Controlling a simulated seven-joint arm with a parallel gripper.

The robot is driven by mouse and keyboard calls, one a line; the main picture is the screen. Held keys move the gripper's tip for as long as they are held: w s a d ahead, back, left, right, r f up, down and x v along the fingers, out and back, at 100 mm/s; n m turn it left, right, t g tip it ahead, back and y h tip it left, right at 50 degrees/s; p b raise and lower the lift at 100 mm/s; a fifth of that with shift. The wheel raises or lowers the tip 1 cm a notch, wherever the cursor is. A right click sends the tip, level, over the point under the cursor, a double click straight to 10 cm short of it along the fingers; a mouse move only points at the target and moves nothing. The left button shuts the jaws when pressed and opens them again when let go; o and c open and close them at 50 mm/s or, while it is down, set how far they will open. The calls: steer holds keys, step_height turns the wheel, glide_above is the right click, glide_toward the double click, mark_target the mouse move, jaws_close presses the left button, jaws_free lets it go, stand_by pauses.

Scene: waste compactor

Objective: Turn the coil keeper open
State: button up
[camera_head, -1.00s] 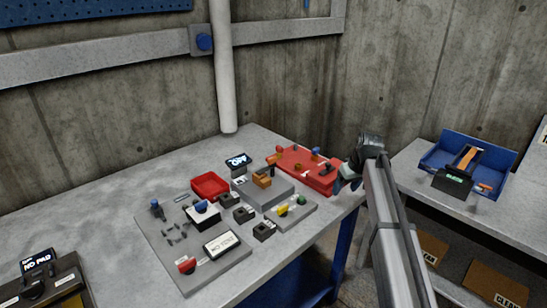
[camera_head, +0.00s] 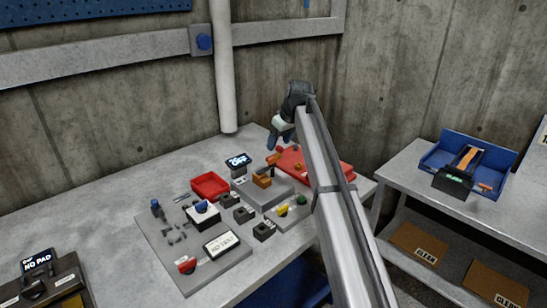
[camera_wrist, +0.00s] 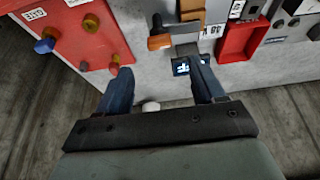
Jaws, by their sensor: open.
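An orange-brown block (camera_head: 262,180) sits on a raised grey base near the middle of the bench, with a dark post beside it. In the wrist view the brown block (camera_wrist: 191,12) is at the top, and an orange bar (camera_wrist: 160,42) sticks out near it; I cannot tell for sure which piece is the coil keeper. My gripper (camera_head: 281,138) is above the back of the bench, over the red board's left end. In the wrist view its two blue fingers (camera_wrist: 162,80) are spread and empty, pointing towards the orange bar, apart from it.
A small display (camera_head: 238,160) reading OFF stands behind the block. A red tray (camera_head: 210,185) is to its left, and a red board (camera_head: 325,172) with coloured knobs to its right. A grey panel (camera_head: 200,255) with switches lies in front. A wall stands behind the bench.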

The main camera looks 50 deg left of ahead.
mark_target(273, 158)
steer(key=x, duration=0.8)
steer(key=shift+a+f, duration=0.1)
steer(key=shift+f, duration=0.2)
steer(key=shift+c, duration=0.2)
jaws_close()
